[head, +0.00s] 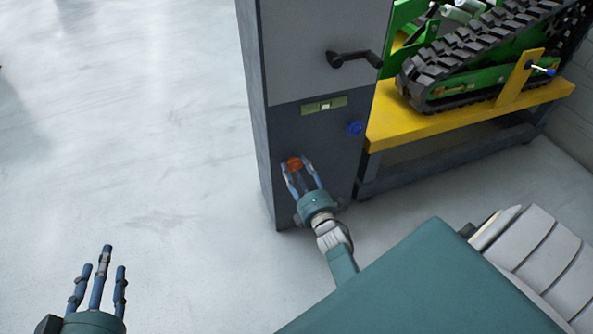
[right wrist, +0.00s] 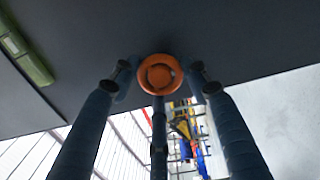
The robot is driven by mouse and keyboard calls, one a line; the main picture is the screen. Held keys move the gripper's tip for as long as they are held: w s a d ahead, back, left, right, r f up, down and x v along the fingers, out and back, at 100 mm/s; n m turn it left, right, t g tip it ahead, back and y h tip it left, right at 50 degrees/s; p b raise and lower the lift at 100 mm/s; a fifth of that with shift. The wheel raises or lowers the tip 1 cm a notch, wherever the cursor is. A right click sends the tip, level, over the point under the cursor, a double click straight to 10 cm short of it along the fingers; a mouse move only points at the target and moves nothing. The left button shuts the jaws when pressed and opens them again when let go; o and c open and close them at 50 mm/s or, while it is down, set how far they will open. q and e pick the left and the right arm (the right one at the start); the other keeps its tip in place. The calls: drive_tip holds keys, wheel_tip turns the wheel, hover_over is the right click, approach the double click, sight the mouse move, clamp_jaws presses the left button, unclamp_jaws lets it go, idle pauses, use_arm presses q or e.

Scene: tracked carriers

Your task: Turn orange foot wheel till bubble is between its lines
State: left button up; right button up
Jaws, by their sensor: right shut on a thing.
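The orange foot wheel (head: 294,163) sits low on the dark front of the grey cabinet. In the right wrist view the wheel (right wrist: 159,75) is round and orange, with my fingers around it. My right gripper (head: 301,173) is shut on the wheel. The green bubble level (head: 324,105) is fixed on the cabinet front above the wheel, and its corner (right wrist: 24,52) shows in the right wrist view. A paler patch shows mid-vial, but I cannot tell where the bubble lies against its lines. My left gripper (head: 98,271) is open and empty over the floor.
A blue knob (head: 355,128) is on the cabinet front, right of the level. A black crank handle (head: 352,58) sticks out above. A yellow bench (head: 440,122) with a green tracked carrier (head: 470,78) stands to the right. The floor (head: 140,150) at left is clear.

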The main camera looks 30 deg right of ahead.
drive_tip(key=shift+s+d, duration=0.15)
drive_tip(key=shift+d, duration=0.35)
drive_tip(key=o, duration=1)
drive_tip(key=shift+c, duration=0.2)
drive_tip(key=shift+o, duration=0.9)
drive_tip(key=shift+a, duration=0.15)
drive_tip(key=shift+s, duration=0.25)
drive_tip(key=v, duration=0.7)
